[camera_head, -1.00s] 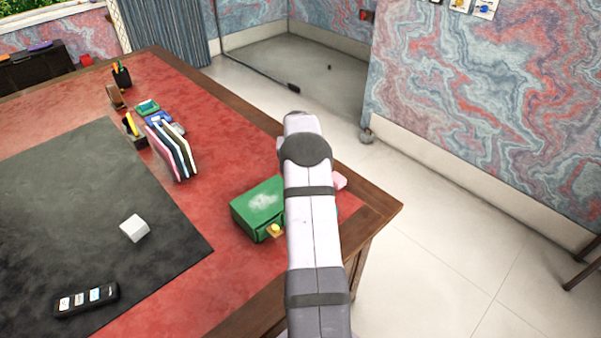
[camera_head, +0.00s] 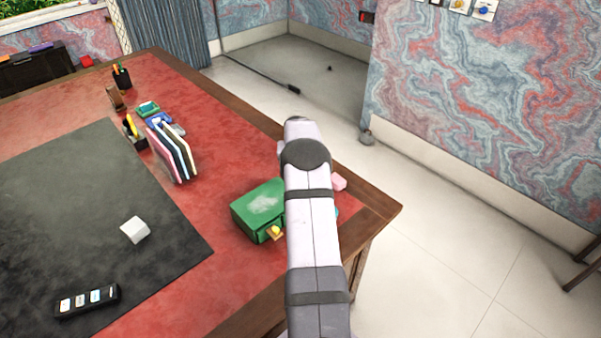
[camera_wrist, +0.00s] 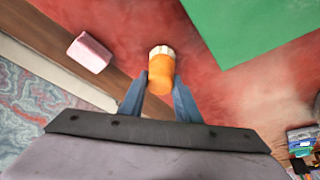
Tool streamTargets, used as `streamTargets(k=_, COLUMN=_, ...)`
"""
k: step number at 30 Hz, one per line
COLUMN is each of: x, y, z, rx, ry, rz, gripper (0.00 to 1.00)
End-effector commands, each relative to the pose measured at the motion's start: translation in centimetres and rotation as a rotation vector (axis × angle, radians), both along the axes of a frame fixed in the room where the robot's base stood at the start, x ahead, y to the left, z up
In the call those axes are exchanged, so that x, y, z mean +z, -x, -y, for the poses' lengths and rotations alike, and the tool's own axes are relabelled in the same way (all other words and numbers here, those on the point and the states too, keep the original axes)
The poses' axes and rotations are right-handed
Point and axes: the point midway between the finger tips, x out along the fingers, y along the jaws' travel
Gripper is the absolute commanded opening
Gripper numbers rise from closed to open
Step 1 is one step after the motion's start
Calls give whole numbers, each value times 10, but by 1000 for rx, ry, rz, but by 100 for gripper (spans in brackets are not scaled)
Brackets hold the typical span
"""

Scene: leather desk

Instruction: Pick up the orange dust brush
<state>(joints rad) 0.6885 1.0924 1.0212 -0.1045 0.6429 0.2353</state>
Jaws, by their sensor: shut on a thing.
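The orange dust brush (camera_wrist: 161,77) shows in the wrist view, with an orange body and pale bristles at its far end. My gripper (camera_wrist: 160,88) is shut on it, with one blue finger on each side of the orange body. The red leather desk top lies behind the brush; I cannot tell how far the brush is from it. In the head view my own arm hides the brush and the gripper.
A green box (camera_head: 260,208) stands beside my arm; its green top also shows in the wrist view (camera_wrist: 255,25). A pink block (camera_wrist: 89,52) lies near the desk's wooden edge. A white cube (camera_head: 135,230) and a black remote-like object (camera_head: 87,300) lie on the dark mat (camera_head: 70,190).

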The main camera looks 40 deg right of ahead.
Motion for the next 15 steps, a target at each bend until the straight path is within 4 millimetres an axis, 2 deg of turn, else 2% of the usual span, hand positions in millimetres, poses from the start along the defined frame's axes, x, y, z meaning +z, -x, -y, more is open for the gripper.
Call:
streamTargets(k=5, x=13, y=-1, z=1, rx=0, ry=2, rz=3, gripper=7)
streamTargets(k=15, x=69, y=-1, z=1, rx=0, ry=4, rz=5, gripper=7)
